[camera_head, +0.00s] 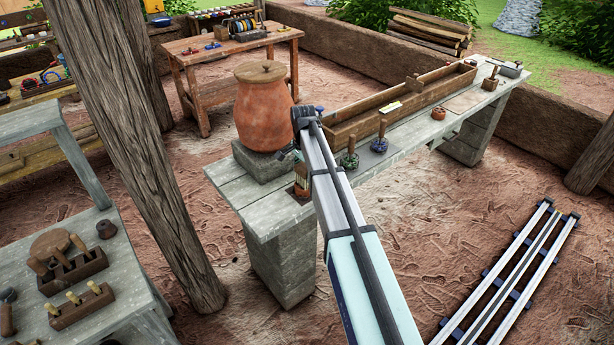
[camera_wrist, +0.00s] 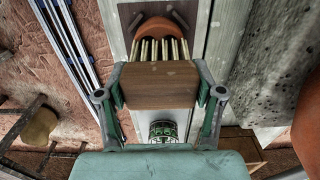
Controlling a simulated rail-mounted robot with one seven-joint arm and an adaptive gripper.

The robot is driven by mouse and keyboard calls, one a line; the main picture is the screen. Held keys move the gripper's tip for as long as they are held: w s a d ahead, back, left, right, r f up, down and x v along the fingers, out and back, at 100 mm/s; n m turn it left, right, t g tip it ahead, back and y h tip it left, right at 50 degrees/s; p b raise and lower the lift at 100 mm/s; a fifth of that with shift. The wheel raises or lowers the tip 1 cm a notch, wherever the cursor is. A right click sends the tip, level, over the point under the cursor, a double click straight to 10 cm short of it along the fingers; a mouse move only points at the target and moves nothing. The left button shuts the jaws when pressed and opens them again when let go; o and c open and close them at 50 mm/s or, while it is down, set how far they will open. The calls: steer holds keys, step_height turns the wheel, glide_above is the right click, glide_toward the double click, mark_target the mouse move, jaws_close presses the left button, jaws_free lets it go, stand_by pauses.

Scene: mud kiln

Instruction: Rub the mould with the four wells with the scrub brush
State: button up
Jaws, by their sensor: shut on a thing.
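My gripper (camera_wrist: 160,92) is shut on the wooden block of the scrub brush (camera_wrist: 158,86). The brush's pale bristles point away from my gripper, toward an orange-brown rounded piece (camera_wrist: 160,25) on a dark pad, in the wrist view. This piece may be the mould, but the bristles cover part of it and I cannot count its wells. Bristle tips overlap its near edge in the picture; contact is not clear. In the head view, the brush (camera_head: 301,173) is at the near end of the stone bench, over a dark brown piece (camera_head: 300,191). My arm hides part of this area.
A large lidded clay jar (camera_head: 264,108) stands close behind on a stone block. A green-based stamp-like tool (camera_head: 349,160) and a blue-based one (camera_head: 379,144) stand along the bench (camera_head: 262,215). A long wooden trough (camera_head: 400,108) runs along its back edge.

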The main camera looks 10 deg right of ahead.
steer(key=w, duration=0.1)
steer(key=w+a, duration=0.1)
steer(key=w, duration=0.1)
steer(key=shift+a+b, duration=0.2)
steer(key=shift+b, duration=0.1)
steer(key=shift+s+d+p, duration=0.2)
steer(key=shift+s+d, duration=0.3)
steer(key=shift+s, duration=0.55)
steer(key=shift+s+d+p, duration=0.15)
steer(key=shift+s+d, duration=0.35)
steer(key=shift+s, duration=0.5)
steer(key=shift+s+d+p, duration=0.2)
steer(key=shift+s+d, duration=0.3)
steer(key=shift+s, duration=0.55)
steer(key=shift+w+r, duration=0.1)
steer(key=shift+w, duration=0.1)
steer(key=w+a, duration=0.1)
steer(key=w, duration=0.1)
steer(key=w+a, duration=0.1)
steer(key=w, duration=0.1)
steer(key=w+p, duration=0.1)
steer(key=shift+w+a, duration=0.4)
steer(key=shift+s+r+p, duration=0.1)
steer(key=shift+r+p, duration=1.9)
steer(key=shift+r, duration=1.95)
steer(key=shift+f, duration=0.1)
